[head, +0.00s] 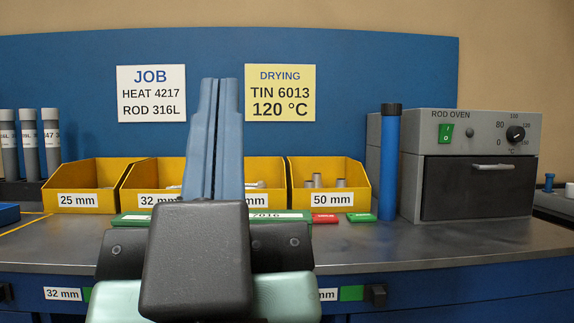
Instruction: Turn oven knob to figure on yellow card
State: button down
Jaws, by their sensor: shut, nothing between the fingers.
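The yellow card (280,93) on the blue back panel reads "DRYING TIN 6013 120 °C". The grey rod oven (470,120) stands at the right of the bench. Its black knob (515,133) is at the upper right of its front, with a scale reading 0, 80, 100, 120 and 150 °C around it. The knob's pointer is too small to read surely. My gripper (214,85) is in the middle left, its blue fingers upright and together, empty. It is well left of the oven and apart from the knob.
The oven also has a green switch (446,134) and a dark door with a handle (493,167). A tall blue tube (389,165) stands just left of it. Yellow bins (84,188) line the bench back. The bench front before the oven is clear.

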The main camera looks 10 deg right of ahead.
aim_at(514, 134)
jog(key=l+u, duration=0.2)
jog(key=l, duration=0.4)
jog(key=l+u, duration=0.15)
jog(key=l, duration=0.45)
jog(key=l+u, duration=0.2)
jog(key=l, duration=0.4)
jog(key=k+l+u, duration=0.2)
jog(key=l, duration=0.35)
jog(key=k+l, duration=0.1)
jog(key=l, duration=0.45)
jog(key=k+l, duration=0.1)
jog(key=l, duration=0.45)
jog(key=k+l, duration=0.1)
jog(key=l, duration=1)
jog(key=k+l, duration=0.15)
jog(key=l, duration=0.4)
jog(key=u, duration=0.05)
